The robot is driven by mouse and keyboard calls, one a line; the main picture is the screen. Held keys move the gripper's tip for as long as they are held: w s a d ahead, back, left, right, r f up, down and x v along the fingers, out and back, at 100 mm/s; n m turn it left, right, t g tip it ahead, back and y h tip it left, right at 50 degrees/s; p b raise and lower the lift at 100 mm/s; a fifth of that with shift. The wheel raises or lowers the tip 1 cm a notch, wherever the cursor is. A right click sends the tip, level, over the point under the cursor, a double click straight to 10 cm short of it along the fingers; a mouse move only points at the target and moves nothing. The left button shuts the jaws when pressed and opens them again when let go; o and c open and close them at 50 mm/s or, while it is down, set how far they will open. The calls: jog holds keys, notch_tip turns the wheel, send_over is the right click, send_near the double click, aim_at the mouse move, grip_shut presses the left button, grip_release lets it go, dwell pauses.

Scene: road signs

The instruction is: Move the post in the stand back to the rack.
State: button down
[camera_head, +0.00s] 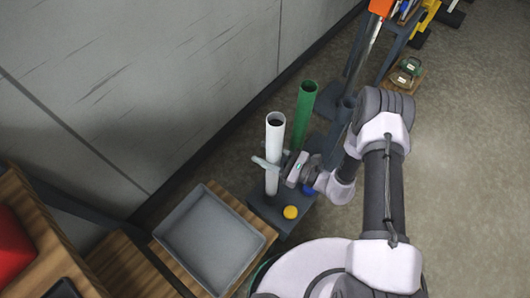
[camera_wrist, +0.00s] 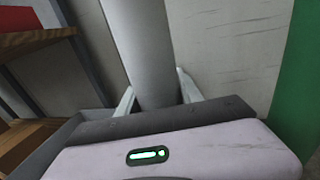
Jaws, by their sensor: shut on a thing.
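A white hollow post (camera_head: 274,150) stands upright in the head view, its open top facing up. My gripper (camera_head: 273,163) is shut on the white post at about mid-height, and its fingers lie on either side of it. In the wrist view the post (camera_wrist: 143,45) rises grey between the two fingertips (camera_wrist: 157,93). A green post (camera_head: 304,110) stands just behind and to the right; its edge shows at the right of the wrist view (camera_wrist: 302,85). The white post's lower end reaches a dark blue-grey base (camera_head: 283,222); whether it is seated there I cannot tell.
A yellow knob (camera_head: 291,212) and a blue one (camera_head: 309,190) sit on the base. A grey tray (camera_head: 208,242) on wood is to the left. A wall is behind. A dark frame with an orange-topped post (camera_head: 366,50) stands at upper right.

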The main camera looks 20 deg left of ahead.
jog(key=shift+f, duration=0.15)
jog(key=c, duration=0.7)
grip_release()
jog(key=shift+d, duration=0.1)
jog(key=s+d+p, duration=0.3)
jog(key=d+p, duration=0.1)
jog(key=d, duration=1.3)
jog(key=shift+s, duration=0.2)
